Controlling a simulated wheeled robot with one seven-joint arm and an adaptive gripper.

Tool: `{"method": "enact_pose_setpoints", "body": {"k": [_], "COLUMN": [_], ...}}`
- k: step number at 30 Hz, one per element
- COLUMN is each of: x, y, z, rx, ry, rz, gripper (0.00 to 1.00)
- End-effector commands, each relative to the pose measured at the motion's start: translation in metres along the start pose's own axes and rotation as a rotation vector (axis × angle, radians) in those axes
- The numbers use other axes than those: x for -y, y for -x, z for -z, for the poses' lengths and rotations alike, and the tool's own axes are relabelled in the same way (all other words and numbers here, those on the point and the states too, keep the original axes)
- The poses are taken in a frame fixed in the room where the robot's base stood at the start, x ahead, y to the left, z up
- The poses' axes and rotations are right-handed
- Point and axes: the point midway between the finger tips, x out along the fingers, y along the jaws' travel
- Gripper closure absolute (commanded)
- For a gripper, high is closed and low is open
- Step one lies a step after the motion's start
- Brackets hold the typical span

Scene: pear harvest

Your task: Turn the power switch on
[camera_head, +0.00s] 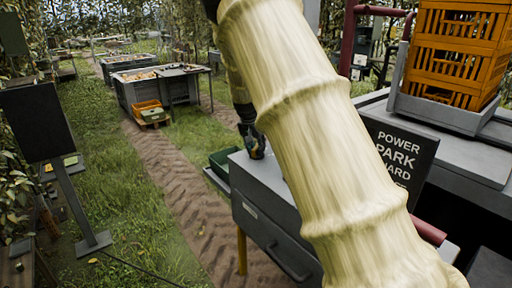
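My arm, in a cream ribbed sleeve, crosses the middle of the view and hides much of what lies behind it. My gripper (256,153), dark and small in the picture, points down at the far left part of a grey cabinet top (262,182). It is close to the top; I cannot tell whether it touches. Its fingers are too small to tell open from shut. A dark sign (400,150) with white words, "POWER" and "PARK" among them, stands right of the sleeve. I cannot make out a power switch; it may be hidden by my arm or gripper.
A green bin (222,162) sits left of the cabinet. Orange crates (462,50) are stacked in a grey tray at the upper right. A dark panel on a post (72,205) stands at left. A dirt track (170,185) and grass lie between. Fruit-filled bins (140,88) stand farther back.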

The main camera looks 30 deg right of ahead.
Motion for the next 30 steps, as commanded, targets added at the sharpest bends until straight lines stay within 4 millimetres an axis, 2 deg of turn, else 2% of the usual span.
{"method": "enact_pose_setpoints", "body": {"k": [1, 3, 4, 17, 30], "x": [0.0, 0.0, 0.0, 0.0011, 0.0043], "y": [0.0001, 0.0001, 0.0001, 0.002, 0.0025], "z": [0.0, 0.0, 0.0, 0.0011, 0.0024], "rx": [0.0, 0.0, 0.0, -0.002, -0.003], "ry": [0.0, 0.0, 0.0, -0.062, -0.388], "rz": [0.0, 0.0, 0.0, -0.027, -0.163], "gripper": [0.86, 0.99, 1.0, 1.0, 1.0]}}
